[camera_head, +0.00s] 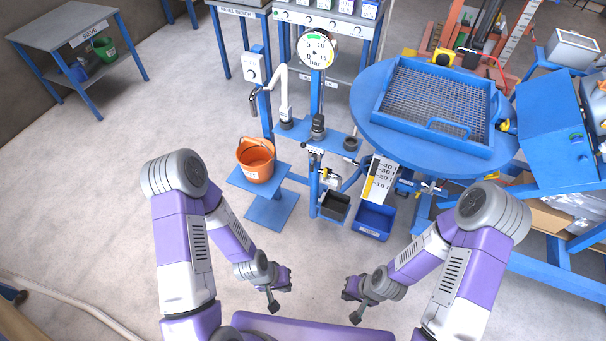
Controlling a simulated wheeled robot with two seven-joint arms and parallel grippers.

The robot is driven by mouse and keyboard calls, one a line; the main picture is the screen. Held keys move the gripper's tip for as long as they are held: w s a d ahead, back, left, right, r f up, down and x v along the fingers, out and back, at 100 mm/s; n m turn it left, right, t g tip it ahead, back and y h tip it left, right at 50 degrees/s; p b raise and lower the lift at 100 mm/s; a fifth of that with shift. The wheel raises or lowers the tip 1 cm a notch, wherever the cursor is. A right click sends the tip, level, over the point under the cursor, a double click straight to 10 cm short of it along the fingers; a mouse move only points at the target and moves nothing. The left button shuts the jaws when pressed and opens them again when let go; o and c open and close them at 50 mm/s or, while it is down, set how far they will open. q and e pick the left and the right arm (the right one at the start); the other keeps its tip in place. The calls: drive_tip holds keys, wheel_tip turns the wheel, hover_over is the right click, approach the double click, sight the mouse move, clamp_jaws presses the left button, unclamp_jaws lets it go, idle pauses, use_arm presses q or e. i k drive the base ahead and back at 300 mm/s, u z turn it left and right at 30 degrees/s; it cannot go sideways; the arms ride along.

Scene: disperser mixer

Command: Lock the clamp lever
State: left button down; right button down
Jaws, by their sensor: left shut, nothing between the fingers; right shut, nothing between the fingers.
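A blue stand (315,97) in the middle carries a round pressure gauge (316,50) on top. A dark fitting (318,127) sits on its shelf, with a small dark crossbar (315,151) below. I cannot tell which small part is the clamp lever, or whether it is locked. My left gripper (273,304) is shut and empty, low in front of the stand and well apart from it. My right gripper (356,315) is shut and empty, to the right of the left one and also clear of the stand.
An orange bucket (256,161) stands on a low blue platform (244,182) left of the stand. A round blue table (372,118) bears a mesh tray (385,130). A black bin (335,206) and a blue bin (373,222) are below.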

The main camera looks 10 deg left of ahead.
sight(303, 145)
drive_tip(key=u, duration=0.05)
drive_tip(key=k, duration=0.6)
drive_tip(key=z, duration=0.65)
drive_tip(key=i, duration=1.25)
drive_tip(key=u, duration=0.7)
